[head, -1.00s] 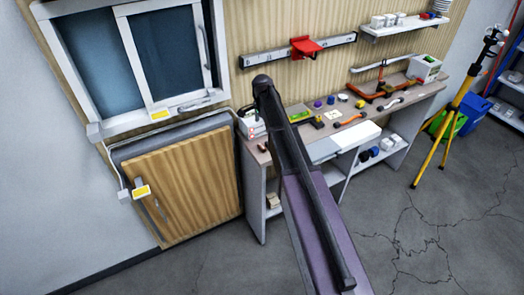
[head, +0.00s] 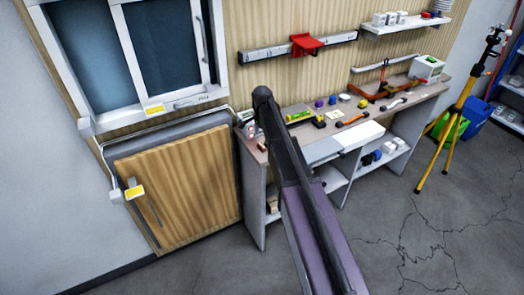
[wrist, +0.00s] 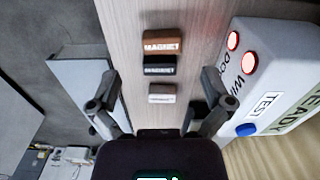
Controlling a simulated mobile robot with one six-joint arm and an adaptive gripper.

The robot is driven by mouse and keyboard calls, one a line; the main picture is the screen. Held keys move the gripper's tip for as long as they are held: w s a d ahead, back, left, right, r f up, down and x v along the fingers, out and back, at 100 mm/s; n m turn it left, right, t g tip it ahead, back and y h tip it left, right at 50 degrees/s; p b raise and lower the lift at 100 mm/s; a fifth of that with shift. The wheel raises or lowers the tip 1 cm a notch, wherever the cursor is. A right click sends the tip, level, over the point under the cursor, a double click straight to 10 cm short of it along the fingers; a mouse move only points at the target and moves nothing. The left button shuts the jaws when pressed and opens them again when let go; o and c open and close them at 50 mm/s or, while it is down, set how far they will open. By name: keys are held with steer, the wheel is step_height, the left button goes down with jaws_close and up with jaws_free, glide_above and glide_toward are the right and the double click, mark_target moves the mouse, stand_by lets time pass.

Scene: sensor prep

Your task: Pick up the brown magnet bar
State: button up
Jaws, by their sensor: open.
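In the wrist view, the brown magnet bar (wrist: 163,42) lies on the pale wood bench top, its label reading MAGNET. A black bar (wrist: 160,66) lies just below it in the picture, and a small pale block (wrist: 161,94) lies below that. My gripper (wrist: 160,80) is open and empty, with one finger on each side of this row. The brown bar is beyond the fingertips in the picture and is not held. In the head view my arm (head: 290,165) covers part of the bench's left end, and my gripper cannot be made out there.
A white test box (wrist: 275,75) with red lights and a blue button stands close by the right finger. The workbench (head: 425,95) carries several small tools. A wooden-fronted cabinet (head: 185,185) stands left of it. A yellow tripod (head: 458,115) stands on the right.

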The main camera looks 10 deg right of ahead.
mark_target(262, 145)
steer(key=shift+f, duration=0.15)
stand_by(0.3)
steer(key=shift+w+f+b, duration=0.15)
steer(key=shift+f+b, duration=2.35)
steer(key=shift+b, duration=0.1)
steer(key=c, duration=1.1)
